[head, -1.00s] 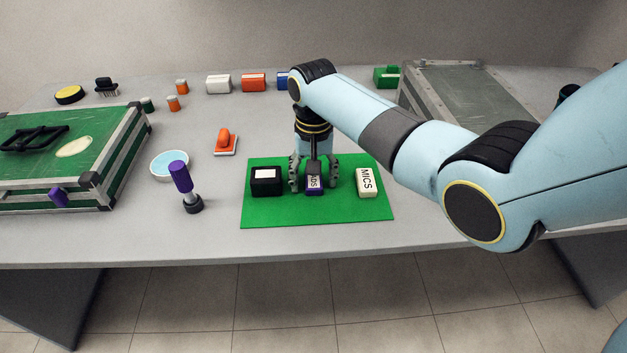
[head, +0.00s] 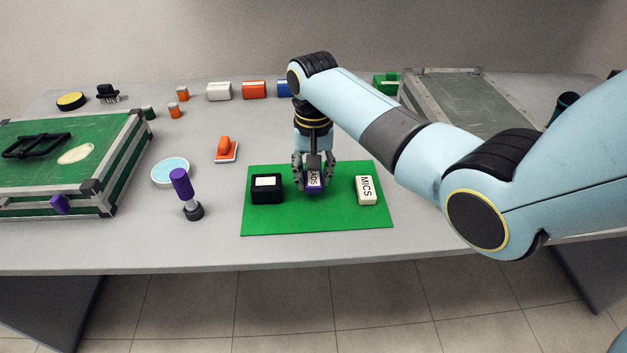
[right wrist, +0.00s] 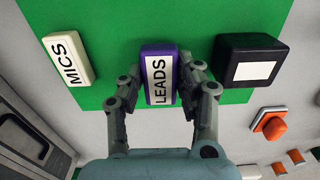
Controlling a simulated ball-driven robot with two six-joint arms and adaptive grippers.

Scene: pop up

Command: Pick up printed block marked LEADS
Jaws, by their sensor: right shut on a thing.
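The purple block with a white label marked LEADS (right wrist: 160,78) shows between the fingers in the right wrist view. The right gripper also shows in the right wrist view (right wrist: 158,88), a finger on each side of the block. I cannot tell for sure how far the block is above the mat. My left gripper is not in view.
On the mat, a black block with a blank white label (head: 266,189) lies left of the gripper and a white MICS block (head: 367,190) right. A purple-handled tool (head: 183,185) and a blue-filled dish (head: 171,171) stand left. Green cases (head: 60,165) fill the left end.

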